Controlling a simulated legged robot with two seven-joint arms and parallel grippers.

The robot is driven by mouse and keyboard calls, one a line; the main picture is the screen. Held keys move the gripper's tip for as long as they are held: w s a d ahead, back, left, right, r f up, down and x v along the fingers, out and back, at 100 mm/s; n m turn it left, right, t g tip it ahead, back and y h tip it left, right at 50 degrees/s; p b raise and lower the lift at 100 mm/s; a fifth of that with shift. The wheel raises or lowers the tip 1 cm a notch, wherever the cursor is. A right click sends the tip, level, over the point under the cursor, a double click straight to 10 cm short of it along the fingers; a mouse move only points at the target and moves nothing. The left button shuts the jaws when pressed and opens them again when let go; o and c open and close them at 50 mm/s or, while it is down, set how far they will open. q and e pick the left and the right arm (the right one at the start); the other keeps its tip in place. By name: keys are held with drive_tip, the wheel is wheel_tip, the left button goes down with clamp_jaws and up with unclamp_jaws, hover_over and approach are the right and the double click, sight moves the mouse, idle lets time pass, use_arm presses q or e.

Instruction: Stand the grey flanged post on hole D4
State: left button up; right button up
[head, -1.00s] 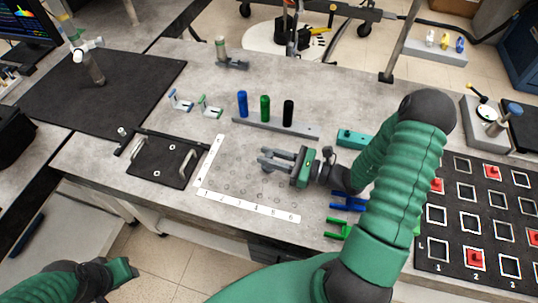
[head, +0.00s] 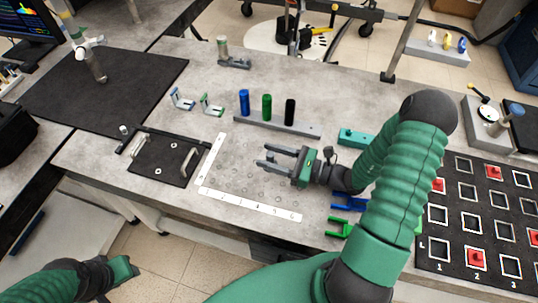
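The hole grid (head: 238,178) is in the table's middle, edged by a white lettered strip (head: 212,164) on the left and a white numbered strip (head: 250,205) in front. Hole D4 is too small to tell apart. My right gripper (head: 266,158) is low over the grid's back right part, fingers pointing left, open, with nothing visible between them. I cannot surely pick out the grey flanged post; a pale grey-green upright (head: 222,47) on a grey base stands at the table's back. My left gripper (head: 132,268) is at the lower left, off the table; its fingers are unclear.
A grey rack (head: 275,125) with blue, green and black posts stands behind the grid. A black plate with handles (head: 160,160) lies left. A teal block (head: 353,138) and blue (head: 347,201) and green (head: 340,228) forked pieces are near my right arm. A black board (head: 448,216) lies right.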

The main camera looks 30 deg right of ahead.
drive_tip(key=shift+s+f, duration=0.15)
drive_tip(key=shift+f, duration=0.15)
